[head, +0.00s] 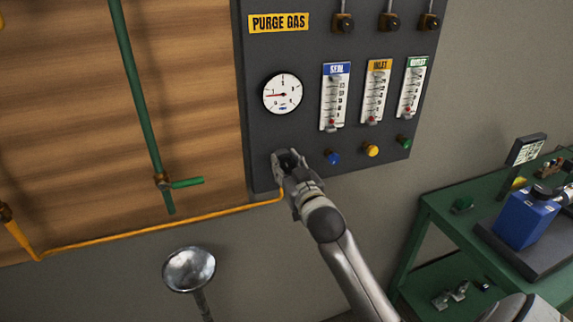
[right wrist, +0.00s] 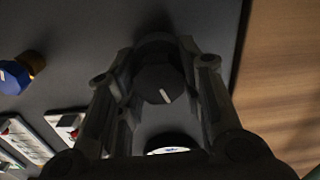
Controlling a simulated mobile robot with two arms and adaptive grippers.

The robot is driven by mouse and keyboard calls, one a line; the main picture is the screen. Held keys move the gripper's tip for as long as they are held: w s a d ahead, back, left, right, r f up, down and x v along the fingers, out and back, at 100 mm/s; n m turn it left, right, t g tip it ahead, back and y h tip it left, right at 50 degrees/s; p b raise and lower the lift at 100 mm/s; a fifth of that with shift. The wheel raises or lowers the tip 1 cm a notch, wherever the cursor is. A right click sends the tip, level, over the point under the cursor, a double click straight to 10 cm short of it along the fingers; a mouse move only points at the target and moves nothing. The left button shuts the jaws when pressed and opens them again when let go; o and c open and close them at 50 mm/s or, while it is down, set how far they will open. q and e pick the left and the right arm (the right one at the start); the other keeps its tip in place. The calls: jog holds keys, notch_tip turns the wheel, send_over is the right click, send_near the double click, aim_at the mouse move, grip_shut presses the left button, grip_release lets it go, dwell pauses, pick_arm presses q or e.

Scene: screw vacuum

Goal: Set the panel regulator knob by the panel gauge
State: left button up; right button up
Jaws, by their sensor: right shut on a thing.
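The panel gauge (head: 283,94) is a round white dial on the dark panel (head: 290,50) in the head view. Its red needle points left, slightly below level. My right gripper (head: 286,158) is at the panel below the gauge, its fingers around the regulator knob. In the right wrist view the knob (right wrist: 160,85) is dark with a white mark, and sits between the two fingers of my right gripper (right wrist: 158,75). My right gripper hides the knob in the head view. A sliver of the gauge (right wrist: 168,150) shows at the bottom of the wrist view. My left gripper is out of view.
To the right of the gauge are three flowmeters (head: 336,97), with blue (head: 333,157), yellow (head: 371,150) and green (head: 404,142) knobs below. An orange pipe (head: 150,233) runs to the panel's lower edge. A green bench (head: 440,212) with a blue pump (head: 527,215) stands at right.

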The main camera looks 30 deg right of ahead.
jog(key=m+p, duration=0.1)
jog(key=m, duration=0.2)
jog(key=shift+r+p, duration=0.15)
jog(key=shift+p, duration=0.2)
jog(key=m+p, duration=0.2)
jog(key=m, duration=0.1)
jog(key=shift+d+m, duration=0.1)
jog(key=shift+m, duration=0.3)
jog(key=m+p, duration=0.2)
jog(key=m, duration=0.1)
jog(key=shift+m+p, duration=0.6)
jog(key=shift+m, duration=0.9)
jog(key=shift+f, duration=0.2)
jog(key=o, duration=1.1)
jog(key=shift+c, duration=0.2)
